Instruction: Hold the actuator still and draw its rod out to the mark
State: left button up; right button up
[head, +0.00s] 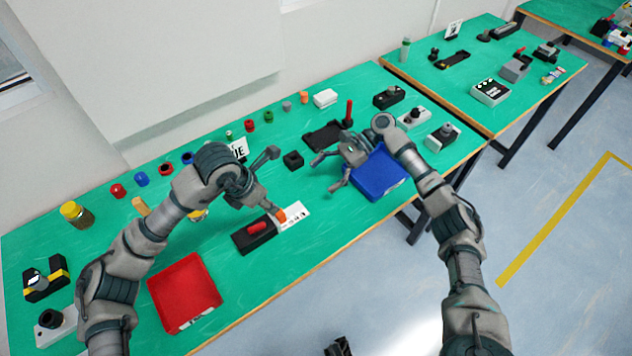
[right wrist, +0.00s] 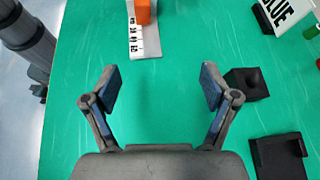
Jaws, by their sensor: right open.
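The actuator is a black block (head: 254,237) with a red cylinder (head: 257,228) on top, lying near the front edge of the table. To its right are an orange block (head: 281,216) and a white plate with a printed scale (head: 296,214). The orange block (right wrist: 143,12) and scale plate (right wrist: 137,38) also show at the top of the right wrist view; the black block is out of that frame. My left gripper (head: 273,178) is above and behind the actuator, fingers spread and empty. My right gripper (head: 324,174) is open and empty, to the right of the scale plate.
A blue tray (head: 378,180) lies just right of my right gripper, and a red tray (head: 184,287) front left. A small black block (head: 293,160) and a black holder (head: 322,136) are behind. Bare green table shows between the right gripper's fingers.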

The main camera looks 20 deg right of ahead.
aim_at(267, 227)
jog(key=a, duration=0.1)
jog(key=s+a+g, duration=0.1)
jog(key=a, duration=0.1)
jog(key=s+a+g, duration=0.1)
jog(key=shift+s+a, duration=0.1)
jog(key=shift+a, duration=0.05)
jog(key=shift+y, duration=0.3)
jog(key=x, duration=1.6)
jog(key=shift+s+a+f, duration=0.15)
jog(key=shift+s+a, duration=0.1)
jog(key=shift+a, duration=0.05)
jog(key=shift+d, duration=0.1)
jog(key=shift+c, duration=1)
grip_shut()
jog(key=shift+f, duration=0.2)
